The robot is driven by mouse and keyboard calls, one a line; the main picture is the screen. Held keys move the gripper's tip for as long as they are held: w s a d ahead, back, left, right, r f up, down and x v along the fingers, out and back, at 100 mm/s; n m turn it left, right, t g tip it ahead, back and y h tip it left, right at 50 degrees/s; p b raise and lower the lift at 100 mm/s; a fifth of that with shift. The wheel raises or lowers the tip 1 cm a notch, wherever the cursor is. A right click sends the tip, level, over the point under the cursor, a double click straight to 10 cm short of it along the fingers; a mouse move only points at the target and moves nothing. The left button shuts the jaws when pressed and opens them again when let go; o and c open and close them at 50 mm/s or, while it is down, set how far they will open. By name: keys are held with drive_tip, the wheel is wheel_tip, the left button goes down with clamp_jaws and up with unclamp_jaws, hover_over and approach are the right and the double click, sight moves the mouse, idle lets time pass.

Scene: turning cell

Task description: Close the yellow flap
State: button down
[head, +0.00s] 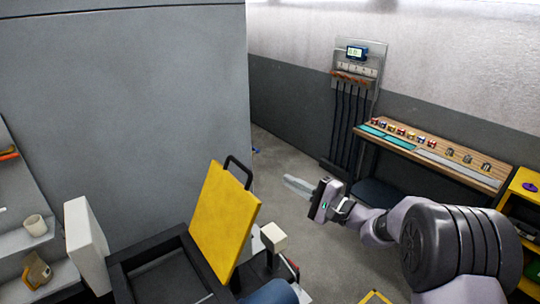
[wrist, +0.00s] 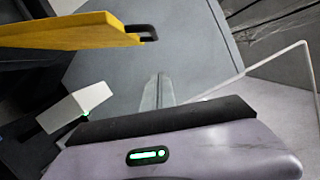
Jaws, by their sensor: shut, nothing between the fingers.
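The yellow flap (head: 225,220) stands raised and tilted on a dark open box (head: 165,270), with a black loop handle (head: 238,170) at its upper edge. In the wrist view the flap (wrist: 70,30) crosses the upper left, seen nearly edge-on, with its dark handle (wrist: 142,33) at the right end. My gripper (head: 299,186) is to the right of the flap, apart from it, with its fingers pointing left towards it. In the wrist view the fingers (wrist: 158,92) lie together with nothing between them.
A pale block (head: 273,237) stands just right of the flap. A white panel (head: 88,245) is left of the box. A large grey cabinet wall (head: 125,90) rises behind. A wooden bench (head: 440,160) with small parts stands along the back right wall. Open floor (head: 285,155) lies behind my gripper.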

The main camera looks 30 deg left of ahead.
drive_tip(key=s+a+r+p, duration=0.1)
drive_tip(key=a+p, duration=0.2)
drive_tip(key=a, duration=0.8)
drive_tip(key=shift+r+p, duration=0.3)
drive_tip(key=shift+a, duration=0.1)
